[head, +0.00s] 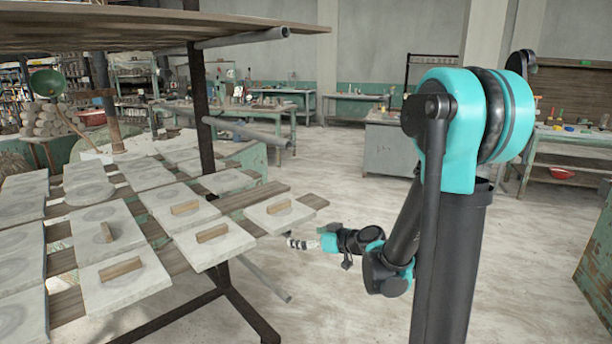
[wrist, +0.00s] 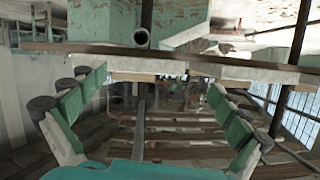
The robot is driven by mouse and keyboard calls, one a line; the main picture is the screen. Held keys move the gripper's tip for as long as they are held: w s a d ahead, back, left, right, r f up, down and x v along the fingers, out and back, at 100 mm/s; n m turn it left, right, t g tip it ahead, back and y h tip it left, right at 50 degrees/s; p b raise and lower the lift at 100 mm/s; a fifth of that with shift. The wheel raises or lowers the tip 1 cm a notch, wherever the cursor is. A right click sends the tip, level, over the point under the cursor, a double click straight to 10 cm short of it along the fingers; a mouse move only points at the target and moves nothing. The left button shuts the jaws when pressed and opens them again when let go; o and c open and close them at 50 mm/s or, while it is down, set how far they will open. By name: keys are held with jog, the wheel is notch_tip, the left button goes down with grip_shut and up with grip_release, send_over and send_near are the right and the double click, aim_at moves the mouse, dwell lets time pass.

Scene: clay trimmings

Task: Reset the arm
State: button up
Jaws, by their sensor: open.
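My gripper (head: 302,243) is at the end of my arm, low beside the right edge of the rack. In the wrist view my gripper (wrist: 158,84) has its two fingers wide apart with nothing between them. The nearest slab (head: 279,213) is pale grey with a small wooden block (head: 278,206) on it. It lies just above and left of the gripper in the head view, and no contact is clear. My arm is bent, with its forearm reaching left toward the rack.
Several pale slabs, some with wooden blocks, lie on the rack's planks (head: 312,201). A metal pipe (head: 248,131) juts from the rack, and its upper shelf (head: 130,32) overhangs. A grey cabinet (head: 392,150) stands behind my arm. Open floor (head: 325,180) lies between rack and cabinet.

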jog(key=s+d+f+m+g+h, duration=0.2)
jog(key=s+d+f+m+h, duration=0.2)
jog(key=s+d, duration=0.5)
jog(key=s+d+f+m+g+h, duration=0.3)
jog(key=s+d+f+h, duration=0.3)
jog(key=s+d, duration=0.4)
jog(key=s+m, duration=0.1)
jog(key=s, duration=0.1)
jog(key=shift+s+d+f, duration=0.25)
jog(key=shift+s+f, duration=0.1)
